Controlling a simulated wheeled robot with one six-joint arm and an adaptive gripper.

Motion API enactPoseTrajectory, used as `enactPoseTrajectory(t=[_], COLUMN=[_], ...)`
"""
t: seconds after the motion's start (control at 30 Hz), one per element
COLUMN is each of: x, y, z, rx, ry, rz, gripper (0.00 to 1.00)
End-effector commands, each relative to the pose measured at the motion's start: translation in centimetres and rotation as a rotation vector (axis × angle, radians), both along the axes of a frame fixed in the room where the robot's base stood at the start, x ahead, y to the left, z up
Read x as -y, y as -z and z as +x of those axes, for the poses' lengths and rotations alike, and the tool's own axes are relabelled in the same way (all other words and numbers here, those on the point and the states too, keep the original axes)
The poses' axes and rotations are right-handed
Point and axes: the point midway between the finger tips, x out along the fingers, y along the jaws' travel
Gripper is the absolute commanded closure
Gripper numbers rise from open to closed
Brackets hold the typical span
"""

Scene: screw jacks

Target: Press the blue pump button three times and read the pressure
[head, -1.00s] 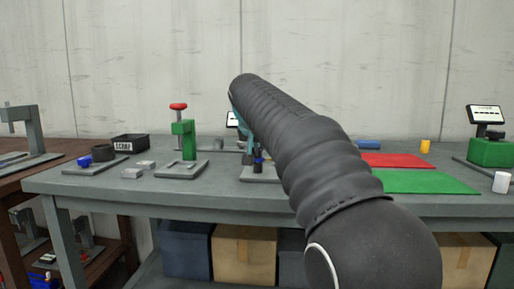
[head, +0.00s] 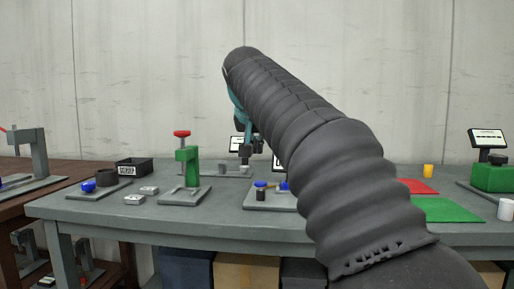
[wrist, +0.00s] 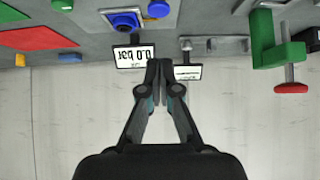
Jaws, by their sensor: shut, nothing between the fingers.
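The blue pump button (wrist: 125,20) sits on a square blue housing in the upside-down wrist view. In the head view its blue part (head: 284,185) is partly hidden by my arm. The pressure display (wrist: 135,56) beside it reads 0.0 bar, upside down; only its edge (head: 277,162) shows in the head view. My gripper (wrist: 166,64) is shut and empty, its fingertips beside the display in the wrist picture. In the head view my gripper (head: 245,155) hangs above the bench, apart from the button.
A blue-topped cylinder (head: 260,187) stands left of the button. A second display (head: 237,143) is behind. A green screw press (head: 188,168) with a red knob stands left. Red (head: 419,186) and green (head: 446,210) mats lie right.

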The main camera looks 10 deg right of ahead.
Motion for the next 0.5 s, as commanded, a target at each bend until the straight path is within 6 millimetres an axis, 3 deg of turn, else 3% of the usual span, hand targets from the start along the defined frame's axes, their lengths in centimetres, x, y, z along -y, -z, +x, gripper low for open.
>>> enactPoseTrajectory(t=[0.4,0.5], x=[0.0,-0.1], y=[0.0,1.2], z=[0.0,0.5], rx=[0.000,-0.009], ry=[0.000,0.000], rz=[0.000,-0.002], gripper=[1.00,1.00])
